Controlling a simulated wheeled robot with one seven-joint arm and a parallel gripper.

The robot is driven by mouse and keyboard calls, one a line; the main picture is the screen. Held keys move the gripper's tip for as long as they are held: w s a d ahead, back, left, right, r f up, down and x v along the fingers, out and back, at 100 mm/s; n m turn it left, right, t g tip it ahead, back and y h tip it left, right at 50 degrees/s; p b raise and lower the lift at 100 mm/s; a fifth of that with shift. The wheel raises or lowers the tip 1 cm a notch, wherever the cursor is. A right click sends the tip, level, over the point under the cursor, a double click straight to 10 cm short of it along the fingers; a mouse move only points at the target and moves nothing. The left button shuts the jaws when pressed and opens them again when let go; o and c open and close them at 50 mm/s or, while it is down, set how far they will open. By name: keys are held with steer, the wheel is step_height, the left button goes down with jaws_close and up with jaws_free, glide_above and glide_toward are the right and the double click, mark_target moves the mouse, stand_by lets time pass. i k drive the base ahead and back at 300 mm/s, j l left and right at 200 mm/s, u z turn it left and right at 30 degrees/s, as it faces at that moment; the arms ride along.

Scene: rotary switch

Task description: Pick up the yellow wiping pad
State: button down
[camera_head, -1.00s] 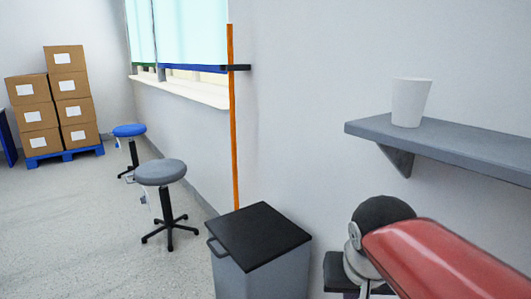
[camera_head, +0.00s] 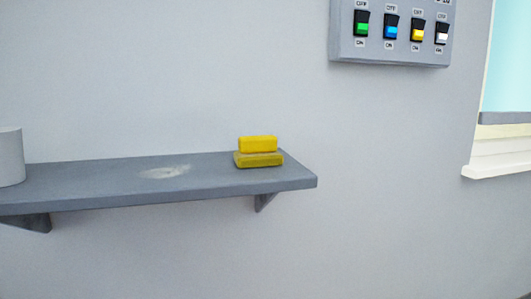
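The yellow wiping pad (camera_head: 258,160) lies near the right end of the grey wall shelf (camera_head: 110,194). It shows as a yellow block with a brighter yellow upper part on a darker, flat lower part. Nothing touches it except the shelf. My gripper is not in this view, so its state and its distance from the pad do not show.
A white cup (camera_head: 10,157) stands at the shelf's left, cut by the picture edge. A pale smudge (camera_head: 165,172) marks the shelf between cup and pad. A grey switch panel (camera_head: 392,30) hangs above right, beside a window sill (camera_head: 497,165).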

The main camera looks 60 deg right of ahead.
mark_target(257, 151)
steer(key=z, duration=0.4)
steer(key=k+l+z, duration=0.1)
steer(key=z, duration=0.3)
steer(key=l+z, duration=0.1)
steer(key=z, duration=0.3)
steer(key=l+z, duration=0.1)
steer(key=z, duration=0.35)
